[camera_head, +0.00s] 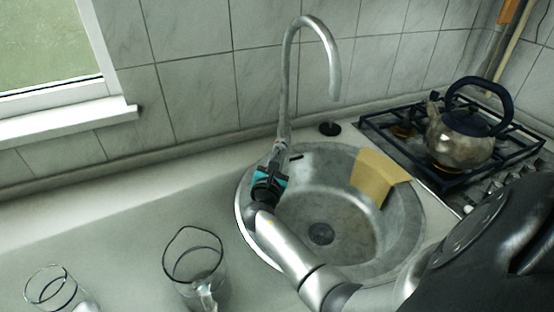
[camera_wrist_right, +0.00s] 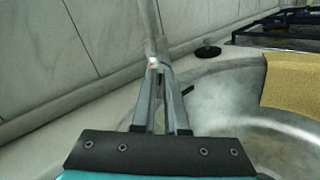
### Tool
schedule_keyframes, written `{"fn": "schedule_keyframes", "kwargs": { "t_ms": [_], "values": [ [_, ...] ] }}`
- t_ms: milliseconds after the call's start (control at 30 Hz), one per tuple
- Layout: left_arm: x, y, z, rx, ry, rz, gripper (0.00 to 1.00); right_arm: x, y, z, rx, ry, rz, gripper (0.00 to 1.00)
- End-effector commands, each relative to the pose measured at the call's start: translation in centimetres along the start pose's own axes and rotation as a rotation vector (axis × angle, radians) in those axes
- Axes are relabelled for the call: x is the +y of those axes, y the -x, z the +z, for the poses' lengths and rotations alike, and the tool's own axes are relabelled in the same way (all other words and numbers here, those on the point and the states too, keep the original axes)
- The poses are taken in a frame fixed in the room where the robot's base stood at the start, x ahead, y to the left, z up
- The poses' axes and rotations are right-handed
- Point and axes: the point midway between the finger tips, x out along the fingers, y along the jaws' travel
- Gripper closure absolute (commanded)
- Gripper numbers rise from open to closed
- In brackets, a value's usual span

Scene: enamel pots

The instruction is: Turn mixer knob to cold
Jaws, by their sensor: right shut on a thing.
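The tall grey mixer tap (camera_head: 286,85) rises behind the sink and bends over to the right; its lower column shows in the right wrist view (camera_wrist_right: 152,28). My right gripper (camera_head: 279,148) is at the base of the tap. In the right wrist view its two fingers (camera_wrist_right: 160,66) come close together at the tips, shut on the mixer knob (camera_wrist_right: 155,62). Only a small light patch with a reddish mark of the knob shows there; the fingers hide the rest, and I cannot tell its turn angle. My left gripper is not in view.
The round metal sink (camera_head: 413,240) lies below my right arm, with a yellow cloth (camera_head: 378,176) over its back rim. A kettle (camera_head: 462,135) stands on the gas hob (camera_head: 400,131) at right. Two glass vessels (camera_head: 193,262) (camera_head: 52,290) stand front left. The counter behind them is clear.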

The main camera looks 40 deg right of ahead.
Motion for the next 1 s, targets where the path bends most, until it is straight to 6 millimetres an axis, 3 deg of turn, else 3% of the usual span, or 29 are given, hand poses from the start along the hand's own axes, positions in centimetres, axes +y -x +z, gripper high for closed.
{"fn": "schedule_keyframes", "kwargs": {
  "t_ms": [500, 1000],
  "values": [
    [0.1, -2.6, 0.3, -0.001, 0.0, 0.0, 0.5, -0.6, 0.1, -0.3, 0.002, -0.343, -0.001, 1.0],
    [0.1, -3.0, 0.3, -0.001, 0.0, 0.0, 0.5, -0.6, 0.1, -0.2, 0.003, -0.411, -0.002, 1.0]
  ]
}}
